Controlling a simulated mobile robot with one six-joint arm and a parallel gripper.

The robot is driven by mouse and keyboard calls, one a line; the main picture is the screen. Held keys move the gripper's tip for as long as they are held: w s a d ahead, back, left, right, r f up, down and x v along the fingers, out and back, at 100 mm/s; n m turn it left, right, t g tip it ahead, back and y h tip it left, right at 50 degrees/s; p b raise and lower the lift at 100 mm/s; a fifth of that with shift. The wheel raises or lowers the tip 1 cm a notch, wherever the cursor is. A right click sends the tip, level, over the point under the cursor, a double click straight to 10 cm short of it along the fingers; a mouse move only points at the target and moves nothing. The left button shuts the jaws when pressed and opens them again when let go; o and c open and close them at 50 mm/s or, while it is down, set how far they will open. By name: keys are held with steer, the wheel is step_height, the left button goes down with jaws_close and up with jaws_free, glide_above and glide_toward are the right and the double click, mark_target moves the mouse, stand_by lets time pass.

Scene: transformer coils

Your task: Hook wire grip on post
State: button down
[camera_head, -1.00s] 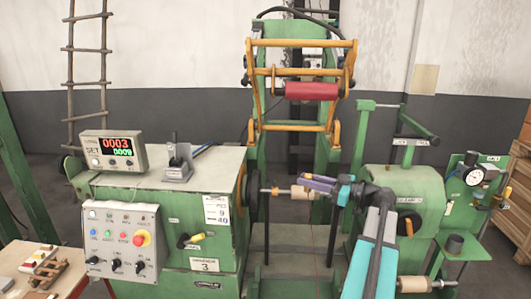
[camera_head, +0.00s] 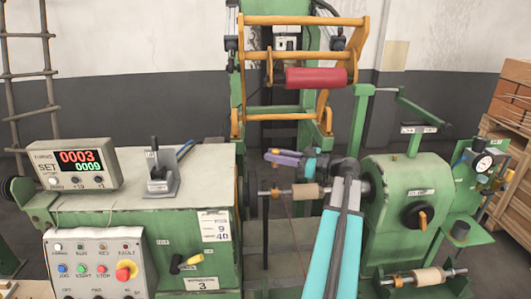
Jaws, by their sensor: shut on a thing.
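My gripper (camera_head: 275,157), with purple and grey parts at its end, reaches left from my teal arm, just above the shaft with the tan coil tube. It is shut on the wire grip, which is too small and blended with the fingers to make out. A thin reddish wire shows faintly below the shaft. A green upright post (camera_head: 358,125) with a side arm stands behind the gripper, to its right. A slim dark upright (camera_head: 265,235) stands below left of the gripper. I cannot tell which of these is the named post. The gripper looks apart from both.
The tan coil tube (camera_head: 306,195) sits on the shaft close under my gripper. A red roller (camera_head: 316,78) hangs in the yellow frame above. The green tailstock (camera_head: 405,205) is right of my arm. The counter box (camera_head: 75,166) and control panel (camera_head: 98,262) are at left.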

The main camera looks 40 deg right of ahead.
mark_target(275, 167)
steer(key=shift+w, duration=0.25)
steer(key=shift+f, duration=0.1)
step_height(275, 167, down, 5)
steer(key=b, duration=0.4)
steer(key=shift+r, duration=0.25)
steer(key=shift+s+f, duration=0.1)
steer(key=shift+f+p, duration=0.2)
steer(key=shift+p, duration=0.4)
stand_by(0.4)
steer(key=shift+f+b, duration=0.5)
steer(key=shift+f, duration=1.65)
stand_by(1.5)
steer(key=c, duration=1.5)
jaws_free()
